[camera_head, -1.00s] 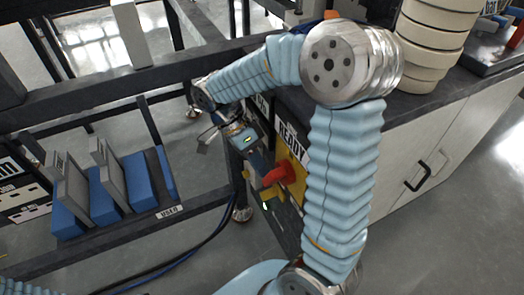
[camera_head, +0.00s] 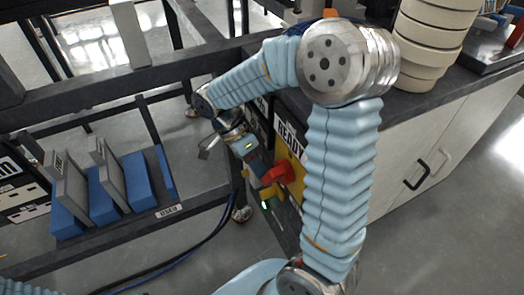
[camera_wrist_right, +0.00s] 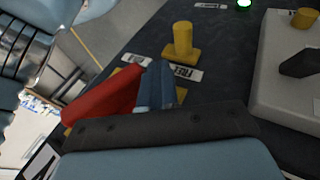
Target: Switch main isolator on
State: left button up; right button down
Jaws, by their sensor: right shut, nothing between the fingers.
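The main isolator is a red handle (camera_head: 284,173) on a yellow plate (camera_head: 297,150), on the dark panel at the end of the cabinet. The red handle also shows at the left in the right wrist view (camera_wrist_right: 103,97). My right gripper (camera_head: 264,172) is shut and empty, its fingertips close beside the handle. In the right wrist view its blue-grey fingers (camera_wrist_right: 156,86) lie just right of the red handle; whether they touch it I cannot tell. The handle's base is partly hidden behind my gripper. My left gripper is out of view.
A yellow knob (camera_wrist_right: 182,42) stands on the panel near the fingers, with a green lamp (camera_wrist_right: 244,4) above. A pale box (camera_wrist_right: 285,75) with a black handle is at the right. A dark rack (camera_head: 168,212) holds blue and grey plates. Stacked cream rings (camera_head: 425,45) stand on the cabinet.

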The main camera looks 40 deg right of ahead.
jog(key=shift+w+r, duration=0.1)
dwell(0.7)
jog(key=p+v, duration=0.1)
jog(key=v, duration=1.2)
jog(key=shift+w+r, duration=0.2)
jog(key=shift+r, duration=0.05)
jog(key=shift+s+a, duration=0.1)
jog(key=shift+a, duration=0.05)
